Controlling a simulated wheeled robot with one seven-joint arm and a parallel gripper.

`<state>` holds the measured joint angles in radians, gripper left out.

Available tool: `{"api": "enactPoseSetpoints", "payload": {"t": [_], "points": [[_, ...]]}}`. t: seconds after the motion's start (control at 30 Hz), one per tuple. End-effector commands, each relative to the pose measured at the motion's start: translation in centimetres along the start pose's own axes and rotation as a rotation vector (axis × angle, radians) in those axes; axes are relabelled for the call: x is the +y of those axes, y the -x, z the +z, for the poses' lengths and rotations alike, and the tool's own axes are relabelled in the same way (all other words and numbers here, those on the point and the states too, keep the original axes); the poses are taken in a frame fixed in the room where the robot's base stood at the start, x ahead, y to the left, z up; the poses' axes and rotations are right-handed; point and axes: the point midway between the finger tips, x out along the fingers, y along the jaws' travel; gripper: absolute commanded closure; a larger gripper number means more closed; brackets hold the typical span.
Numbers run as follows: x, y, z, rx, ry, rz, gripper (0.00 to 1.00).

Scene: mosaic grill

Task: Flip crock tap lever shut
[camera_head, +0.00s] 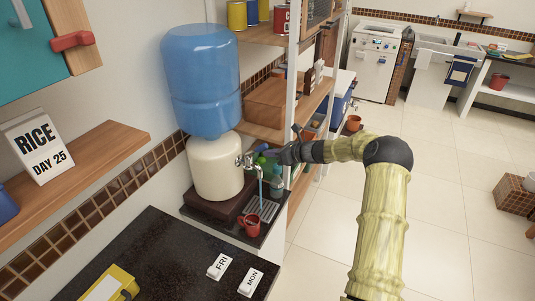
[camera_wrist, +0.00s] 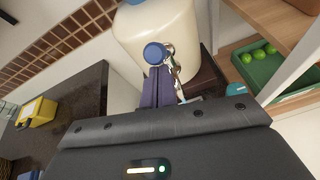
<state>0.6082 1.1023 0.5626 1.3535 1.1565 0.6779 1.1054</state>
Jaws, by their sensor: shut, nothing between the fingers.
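The cream crock (camera_head: 215,167) carries a large blue water bottle (camera_head: 203,80). Its metal tap (camera_head: 245,160) sticks out on the right side, and it also shows in the wrist view (camera_wrist: 171,58). A round blue knob (camera_wrist: 154,53), seemingly the lever's end, sits at the tap. A thin pale-blue stream (camera_head: 261,188) runs down from the tap toward a red mug (camera_head: 252,225). My gripper (camera_head: 270,154) is at the tap from the right. In the wrist view its dark fingers (camera_wrist: 158,72) are together and empty, just below the knob; whether they touch is unclear.
The mug stands by a drip grate (camera_head: 262,210) below the tap. A dark counter (camera_head: 165,255) holds white FRI and MON blocks and a yellow item. Wooden shelves (camera_head: 275,92) stand close behind the crock. A green crate (camera_wrist: 262,75) of green fruit is at right. Open floor lies right.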

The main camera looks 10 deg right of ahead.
Motion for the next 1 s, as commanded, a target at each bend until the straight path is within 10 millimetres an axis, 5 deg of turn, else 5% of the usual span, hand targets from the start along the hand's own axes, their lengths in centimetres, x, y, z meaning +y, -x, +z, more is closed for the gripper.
{"api": "enactPoseSetpoints", "payload": {"t": [0.63, 1.0], "points": [[0.1, -0.1, 0.6, -0.01, 0.003, 0.003, 1.0], [0.1, 0.8, -3.4, 0.0, 0.008, 0.012, 1.0]]}}
